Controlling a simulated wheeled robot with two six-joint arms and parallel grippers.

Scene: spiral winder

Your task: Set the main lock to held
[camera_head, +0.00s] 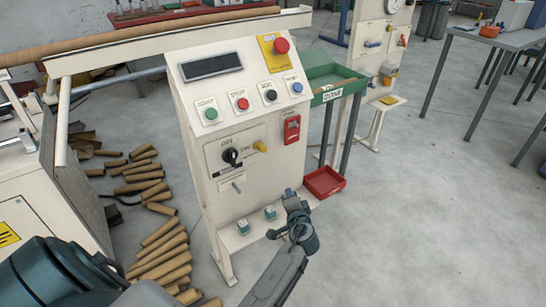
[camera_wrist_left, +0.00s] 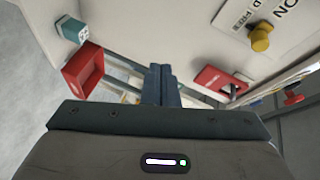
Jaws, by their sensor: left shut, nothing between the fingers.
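The white control panel (camera_head: 245,150) carries a black rotary switch (camera_head: 231,155) marked OFF and ON. Right of it is a yellow knob (camera_head: 259,145), which I take for the main lock. It shows in the left wrist view (camera_wrist_left: 261,38) at the upper right, by a label partly reading "FREE". I cannot tell its setting. My left gripper (camera_head: 292,195) is low in front of the panel, below and right of the knob and apart from it. Its fingers (camera_wrist_left: 160,70) are shut together and empty. My right gripper is not identifiable.
A red holder (camera_head: 292,129) is on the panel's right side, with a red emergency button (camera_head: 281,45) above. A red bin (camera_head: 324,182) stands beside a green cart (camera_head: 335,80). Cardboard tubes (camera_head: 160,240) lie at left.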

